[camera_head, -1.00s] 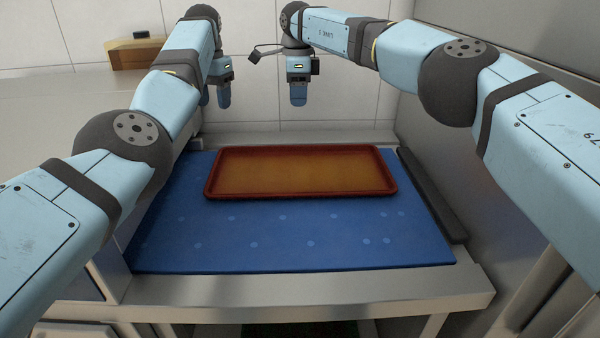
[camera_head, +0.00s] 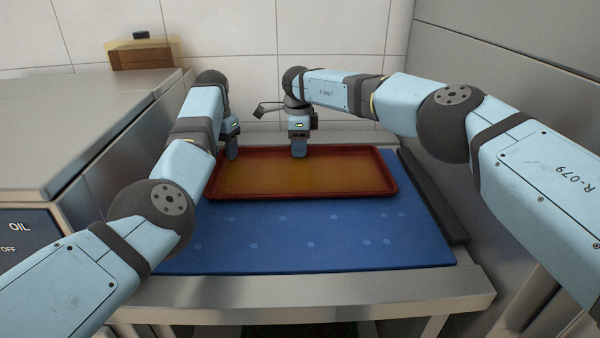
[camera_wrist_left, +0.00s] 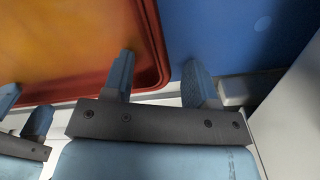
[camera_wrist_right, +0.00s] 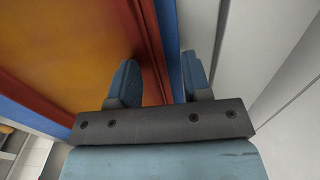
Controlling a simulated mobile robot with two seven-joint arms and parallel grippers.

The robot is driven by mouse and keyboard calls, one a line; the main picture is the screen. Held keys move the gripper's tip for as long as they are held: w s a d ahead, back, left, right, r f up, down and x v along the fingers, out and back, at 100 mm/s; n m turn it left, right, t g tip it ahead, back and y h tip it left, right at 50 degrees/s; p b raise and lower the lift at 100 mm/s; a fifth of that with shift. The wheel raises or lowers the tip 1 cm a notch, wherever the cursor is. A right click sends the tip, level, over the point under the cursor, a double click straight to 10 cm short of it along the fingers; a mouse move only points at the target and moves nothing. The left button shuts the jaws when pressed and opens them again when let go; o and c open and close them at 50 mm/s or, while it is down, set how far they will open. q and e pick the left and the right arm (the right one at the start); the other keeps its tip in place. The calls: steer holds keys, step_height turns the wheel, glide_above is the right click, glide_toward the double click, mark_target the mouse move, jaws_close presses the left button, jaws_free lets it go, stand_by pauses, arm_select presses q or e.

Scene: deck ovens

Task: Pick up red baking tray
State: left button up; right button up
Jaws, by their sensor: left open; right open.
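The red baking tray (camera_head: 300,180), with an orange-brown inside, lies flat and empty on the blue mat. My left gripper (camera_head: 232,156) is at the tray's back left corner. In the left wrist view, its open fingers (camera_wrist_left: 160,65) stand on either side of the tray's rim (camera_wrist_left: 152,40). My right gripper (camera_head: 299,155) is at the middle of the back edge. In the right wrist view, its fingers (camera_wrist_right: 161,65) are open, with the rim (camera_wrist_right: 146,45) running between them. Neither gripper is closed on the tray. Whether the fingertips reach below the rim is unclear.
The blue mat (camera_head: 310,240) covers a metal table (camera_head: 320,298). A dark bar (camera_head: 433,195) lies along its right side, near a grey wall. A metal appliance (camera_head: 65,130) stands at the left. The mat in front of the tray is clear.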

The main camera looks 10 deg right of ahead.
arm_select(q)
steer(key=c, duration=0.9)
arm_select(e)
jaws_close()
arm_select(q)
jaws_close()
steer(key=shift+r, duration=0.15)
arm_select(e)
steer(key=shift+r, duration=0.2)
